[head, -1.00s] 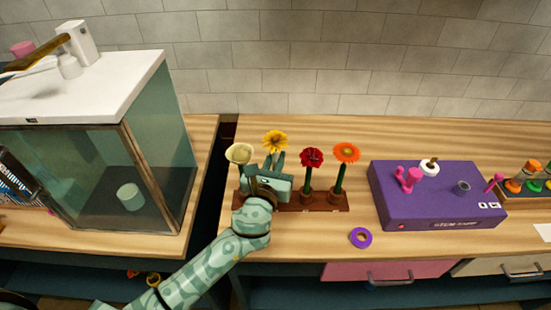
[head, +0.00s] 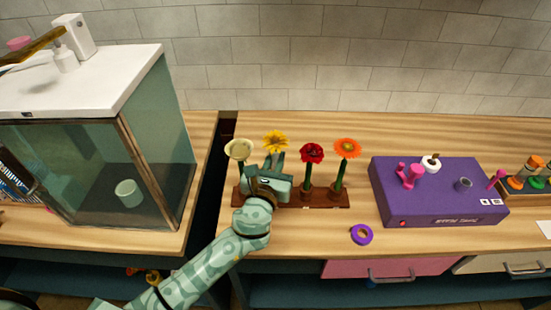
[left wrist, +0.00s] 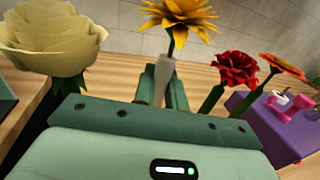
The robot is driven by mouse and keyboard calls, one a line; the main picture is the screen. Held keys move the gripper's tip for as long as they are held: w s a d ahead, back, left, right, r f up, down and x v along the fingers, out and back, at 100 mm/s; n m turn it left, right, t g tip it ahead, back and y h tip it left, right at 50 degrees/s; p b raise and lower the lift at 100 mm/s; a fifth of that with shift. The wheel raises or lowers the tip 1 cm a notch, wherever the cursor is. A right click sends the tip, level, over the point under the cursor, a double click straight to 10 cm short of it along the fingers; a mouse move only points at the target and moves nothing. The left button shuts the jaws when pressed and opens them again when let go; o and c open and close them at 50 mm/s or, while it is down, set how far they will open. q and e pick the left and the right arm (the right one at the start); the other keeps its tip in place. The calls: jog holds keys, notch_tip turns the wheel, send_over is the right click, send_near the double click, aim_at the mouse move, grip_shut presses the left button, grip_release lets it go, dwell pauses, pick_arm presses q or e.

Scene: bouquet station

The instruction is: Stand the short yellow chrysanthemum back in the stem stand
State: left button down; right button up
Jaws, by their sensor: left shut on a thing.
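The yellow chrysanthemum (head: 275,141) stands upright above my left gripper (head: 275,163), and its bloom also shows in the left wrist view (left wrist: 180,14). The gripper's fingers (left wrist: 162,86) are shut on its pale lower stem part (left wrist: 163,70). The brown stem stand (head: 330,200) is on the wooden counter, and my gripper is over its left part. The gripper hides the lower end of the stem, so I cannot tell whether it is in a hole. My right gripper is not in view.
A cream flower (head: 238,149) is just left of the gripper. A red flower (head: 312,153) and an orange flower (head: 347,148) stand in the stand to the right. A purple box (head: 440,194) and purple ring (head: 361,235) lie further right. A glass-walled cabinet (head: 150,140) is at left.

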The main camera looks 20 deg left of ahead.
pick_arm(q)
jog(key=shift+f+b, duration=0.35)
jog(key=shift+f, duration=0.25)
dwell(0.5)
jog(key=shift+f, duration=0.25)
jog(key=shift+f+b, duration=0.35)
jog(key=shift+b, duration=0.05)
dwell(0.4)
jog(key=c, duration=0.8)
grip_release()
